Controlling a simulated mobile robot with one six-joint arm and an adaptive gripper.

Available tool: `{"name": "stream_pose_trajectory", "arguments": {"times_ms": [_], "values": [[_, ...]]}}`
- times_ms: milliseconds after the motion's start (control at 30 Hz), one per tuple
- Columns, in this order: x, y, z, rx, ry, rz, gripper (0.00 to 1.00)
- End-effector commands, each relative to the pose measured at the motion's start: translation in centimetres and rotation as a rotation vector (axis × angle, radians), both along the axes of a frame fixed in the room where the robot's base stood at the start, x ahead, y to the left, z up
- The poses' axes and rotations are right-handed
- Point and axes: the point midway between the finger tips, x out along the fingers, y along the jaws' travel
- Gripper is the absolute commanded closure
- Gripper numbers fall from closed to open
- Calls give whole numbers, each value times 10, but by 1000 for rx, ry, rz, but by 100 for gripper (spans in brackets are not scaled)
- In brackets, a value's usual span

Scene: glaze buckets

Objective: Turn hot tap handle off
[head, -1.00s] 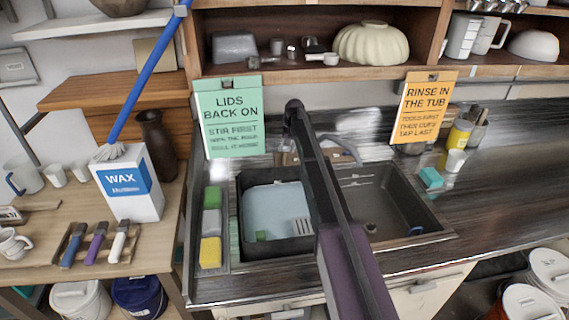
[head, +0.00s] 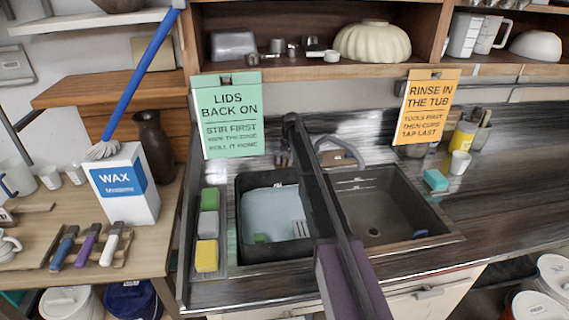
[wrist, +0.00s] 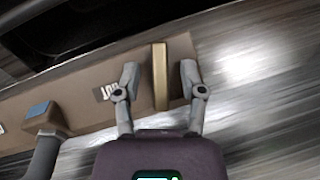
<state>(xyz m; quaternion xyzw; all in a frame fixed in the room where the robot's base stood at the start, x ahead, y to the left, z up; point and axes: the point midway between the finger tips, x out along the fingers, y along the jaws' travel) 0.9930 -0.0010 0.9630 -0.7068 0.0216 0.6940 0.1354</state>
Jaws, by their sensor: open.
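The hot tap handle is a brass-coloured bar (wrist: 160,76) on a brown tap plate (wrist: 82,112), beside upside-down "HOT" lettering. My gripper (wrist: 160,70) is open, with one finger on each side of the bar and a visible gap on both sides. The bar lies lengthwise between the fingers. The grey tap spout (wrist: 42,158) rises from the plate to the left, near a blue patch. In the head view the spout (head: 342,143) and part of the plate (head: 340,159) show behind the sink. My arm hides the handle and the gripper there.
The sink (head: 400,207) has a dark tub (head: 275,251) in its left side. A green sign (head: 228,112) and an orange sign (head: 428,106) hang from the shelf above. A tray of sponges (head: 207,226) sits left of the sink. The counter at right is mostly clear.

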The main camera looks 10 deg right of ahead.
Motion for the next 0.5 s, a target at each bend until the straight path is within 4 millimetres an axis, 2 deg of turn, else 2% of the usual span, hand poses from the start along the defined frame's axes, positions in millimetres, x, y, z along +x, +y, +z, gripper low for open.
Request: {"name": "stream_pose_trajectory", "arguments": {"times_ms": [233,400,500], "values": [[0,0,0,0,0,0,47],[0,0,0,0,0,0,98],[0,0,0,0,0,0,100]]}}
